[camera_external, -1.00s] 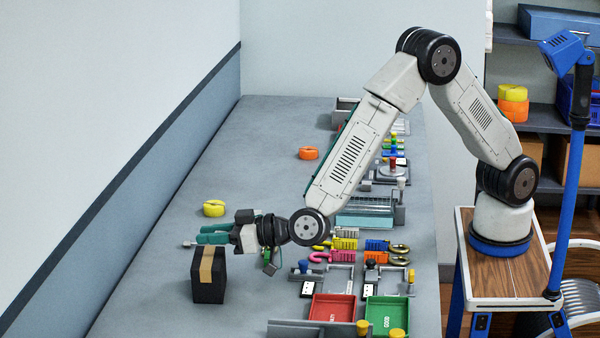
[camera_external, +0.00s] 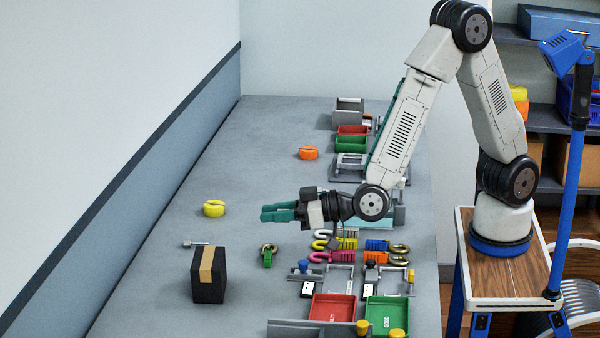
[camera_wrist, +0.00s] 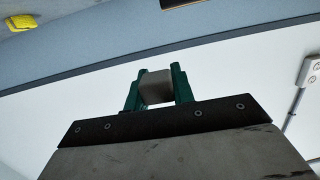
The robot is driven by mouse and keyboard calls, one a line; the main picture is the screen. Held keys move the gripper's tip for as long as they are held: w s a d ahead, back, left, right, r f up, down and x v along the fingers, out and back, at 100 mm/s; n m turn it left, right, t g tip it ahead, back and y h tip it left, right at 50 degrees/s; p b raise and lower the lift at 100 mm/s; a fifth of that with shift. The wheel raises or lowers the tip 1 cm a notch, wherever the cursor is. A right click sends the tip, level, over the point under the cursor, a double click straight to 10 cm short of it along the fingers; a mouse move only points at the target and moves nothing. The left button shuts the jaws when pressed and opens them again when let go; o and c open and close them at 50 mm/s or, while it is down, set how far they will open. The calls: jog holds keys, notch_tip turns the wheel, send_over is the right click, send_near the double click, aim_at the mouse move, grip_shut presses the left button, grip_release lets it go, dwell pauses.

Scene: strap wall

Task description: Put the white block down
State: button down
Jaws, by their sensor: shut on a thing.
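My gripper (camera_external: 268,213) is held level above the table, with its green fingers pointing left in the external view. In the wrist view my gripper (camera_wrist: 158,88) is shut on a pale, greyish block, the white block (camera_wrist: 157,87), which sits between the two green fingertips. In the external view I cannot make out the block, as the fingers hide it.
A black box with a tan band (camera_external: 208,275) stands at the near left. Hooks, a red tray (camera_external: 332,308) and a green tray (camera_external: 387,314) fill the right.

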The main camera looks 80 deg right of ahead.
jog(key=n+y, duration=0.1)
jog(key=n+g+y, duration=0.1)
jog(key=n+y, duration=0.2)
jog(key=y, duration=0.1)
send_over(199, 258)
jog(key=shift+s+f, duration=0.25)
jog(key=shift+f, duration=0.8)
jog(key=shift+w+f, duration=0.2)
jog(key=shift+f, duration=1.55)
jog(key=shift+f, duration=0.1)
jog(key=c, duration=1.2)
grip_release()
